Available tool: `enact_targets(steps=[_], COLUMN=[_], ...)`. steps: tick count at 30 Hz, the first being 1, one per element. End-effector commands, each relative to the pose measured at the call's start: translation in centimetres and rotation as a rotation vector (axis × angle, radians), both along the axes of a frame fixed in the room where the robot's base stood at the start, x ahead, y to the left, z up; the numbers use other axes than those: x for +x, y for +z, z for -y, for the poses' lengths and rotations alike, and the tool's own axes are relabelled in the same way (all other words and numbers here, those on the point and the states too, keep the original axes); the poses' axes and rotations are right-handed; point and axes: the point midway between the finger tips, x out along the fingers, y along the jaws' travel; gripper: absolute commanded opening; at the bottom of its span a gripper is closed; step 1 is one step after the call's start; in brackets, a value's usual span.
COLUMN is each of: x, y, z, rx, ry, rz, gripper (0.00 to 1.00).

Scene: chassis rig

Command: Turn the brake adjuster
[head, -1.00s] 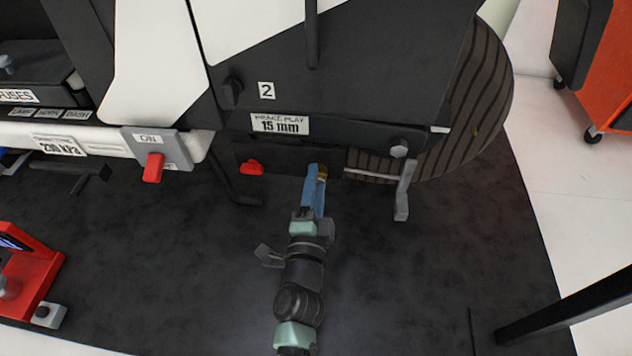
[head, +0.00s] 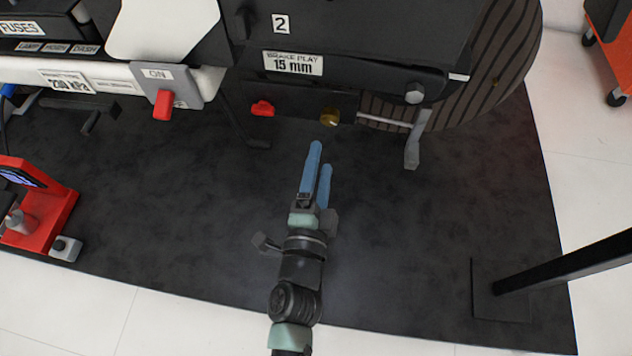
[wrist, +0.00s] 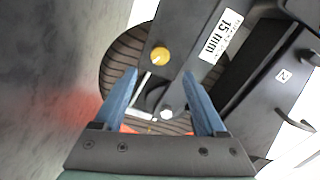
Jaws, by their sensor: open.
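The brake adjuster looks to be the round brass knob (head: 330,117) under the "BRAKE PLAY 15 mm" label (head: 292,63), at the end of a thin rod running to the wheel side. It also shows in the wrist view (wrist: 160,56), beyond the fingertips, with a pale line across its face. My gripper (head: 321,157) has two blue fingers, open and empty. It is below and apart from the knob in the head view. In the wrist view the gap between the fingers (wrist: 162,80) is clear, with the knob just above the tips.
A red knob (head: 262,108) sits left of the brass one. A grey lever (head: 414,145) hangs to its right, before the striped tyre (head: 480,75). A red switch (head: 163,104) is further left.

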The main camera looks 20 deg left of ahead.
Motion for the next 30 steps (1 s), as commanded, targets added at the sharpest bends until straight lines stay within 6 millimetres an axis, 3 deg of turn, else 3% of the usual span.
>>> enact_targets(steps=[4,9,30], x=[-2.4,-3.8,-4.1], y=[0.1,0.1,0.0], z=[0.6,1.0,1.2], rx=[-0.002,0.0,0.0], ry=[0.004,0.002,0.001], rz=[-0.004,-0.001,0.0], gripper=[0.73,0.73,0.73])
